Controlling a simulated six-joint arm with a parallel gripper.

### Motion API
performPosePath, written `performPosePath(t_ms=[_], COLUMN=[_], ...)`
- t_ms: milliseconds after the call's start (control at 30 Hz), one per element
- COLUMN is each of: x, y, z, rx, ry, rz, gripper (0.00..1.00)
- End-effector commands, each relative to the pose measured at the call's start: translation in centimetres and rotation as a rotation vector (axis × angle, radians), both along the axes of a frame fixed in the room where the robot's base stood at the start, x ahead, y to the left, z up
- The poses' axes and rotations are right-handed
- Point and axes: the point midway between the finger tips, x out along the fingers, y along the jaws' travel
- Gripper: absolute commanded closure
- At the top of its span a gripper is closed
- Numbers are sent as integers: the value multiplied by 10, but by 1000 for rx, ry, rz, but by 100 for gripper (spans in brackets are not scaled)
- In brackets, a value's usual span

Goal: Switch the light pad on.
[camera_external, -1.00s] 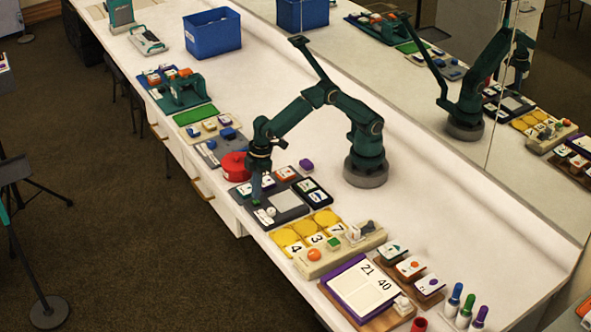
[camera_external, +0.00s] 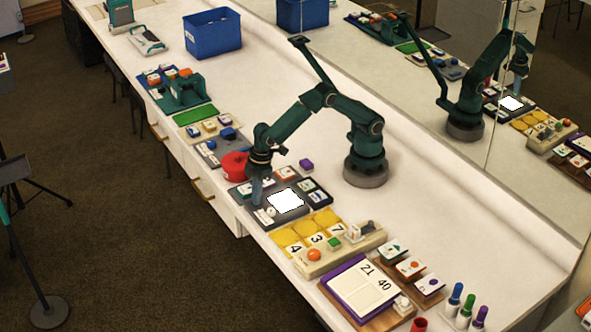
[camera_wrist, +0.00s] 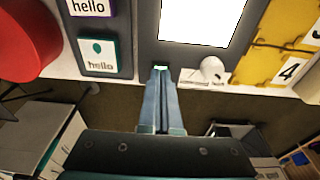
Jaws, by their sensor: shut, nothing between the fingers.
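The light pad (camera_external: 287,201) is a square panel set in a dark grey board, and it glows bright white. It also fills the top of the wrist view as a white panel (camera_wrist: 198,18). My gripper (camera_external: 258,201) is shut and empty, pointing down at the board's front edge beside the pad. In the wrist view my fingertips (camera_wrist: 160,72) are together over a small green spot, mostly hidden by them. I cannot tell whether they touch it. A white round knob (camera_wrist: 212,69) sits just right of the fingertips on the same board.
Yellow number tiles (camera_external: 305,233) lie right of the pad. A red round container (camera_external: 235,165) and cards marked "hello" (camera_wrist: 100,54) are to the left. A mirror (camera_external: 480,60) along the back reflects the arm and lit pad. The counter between my base and the blue bin (camera_external: 212,33) is clear.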

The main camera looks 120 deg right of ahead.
Motion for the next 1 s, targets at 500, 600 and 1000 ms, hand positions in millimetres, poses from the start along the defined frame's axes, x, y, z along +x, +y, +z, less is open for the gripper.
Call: performPosePath(t_ms=[500, 600, 1000], x=[-1, -1, 0], y=[0, 0, 0], z=[-5, 2, 31], rx=[2, 2, 1], ry=[7, 6, 3], rz=[-1, -1, 0], gripper=[100, 100, 100])
